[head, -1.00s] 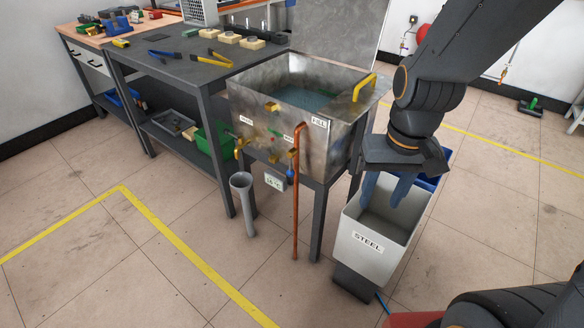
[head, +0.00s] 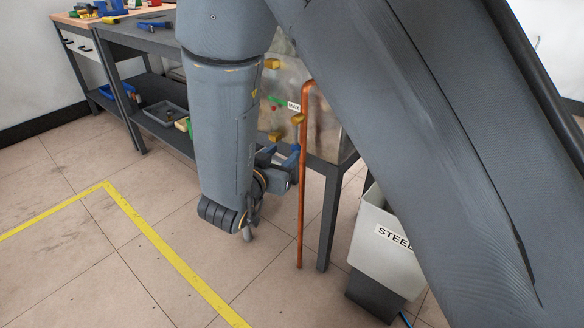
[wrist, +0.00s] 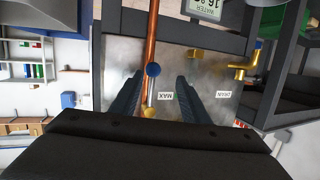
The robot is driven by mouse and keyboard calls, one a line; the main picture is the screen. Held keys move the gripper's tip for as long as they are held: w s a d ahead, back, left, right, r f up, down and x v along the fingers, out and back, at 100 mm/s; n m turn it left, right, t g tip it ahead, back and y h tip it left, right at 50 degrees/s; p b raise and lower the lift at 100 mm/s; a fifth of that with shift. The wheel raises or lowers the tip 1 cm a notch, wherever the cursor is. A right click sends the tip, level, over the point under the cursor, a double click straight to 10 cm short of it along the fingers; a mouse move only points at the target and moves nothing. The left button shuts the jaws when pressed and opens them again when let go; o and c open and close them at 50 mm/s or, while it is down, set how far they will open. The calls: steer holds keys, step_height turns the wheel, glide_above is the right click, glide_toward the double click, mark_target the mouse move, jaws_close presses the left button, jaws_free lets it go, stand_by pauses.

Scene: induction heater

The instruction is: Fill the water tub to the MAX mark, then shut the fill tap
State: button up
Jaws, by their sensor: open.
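The metal water tub (head: 322,123) stands on its dark frame, mostly hidden by my arm in the head view. Its water surface is hidden now. The white MAX label (head: 293,106) is on its front wall and shows upside down in the wrist view (wrist: 166,96). A copper pipe (head: 302,190) runs down the front. The blue tap knob (wrist: 153,70) sits beside the pipe in the wrist view. My gripper (wrist: 159,78) is open and faces the tub front, with the knob between its fingertips in the picture. I cannot tell if they touch.
A brass valve (wrist: 236,73) and a DRAIN label (wrist: 223,94) are on the same wall. A grey STEEL bin (head: 375,240) stands right of the tub. The workbench (head: 150,40) is behind left. Floor at front left is clear.

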mark_target(293, 151)
steer(key=shift+w+d+f+t+h+b, duration=0.35)
steer(key=shift+w+h+b, duration=0.2)
steer(key=shift+b, duration=0.2)
steer(key=shift+w+d+f+t+h+b, duration=0.2)
steer(key=shift+w+d+h+b, duration=0.3)
steer(key=shift+w+b, duration=0.2)
steer(key=shift+w+d+f+t+h+b, duration=0.3)
steer(key=shift+w+d+h+b, duration=0.15)
steer(key=shift+w+b, duration=0.25)
steer(key=shift+s, duration=0.1)
jaws_close()
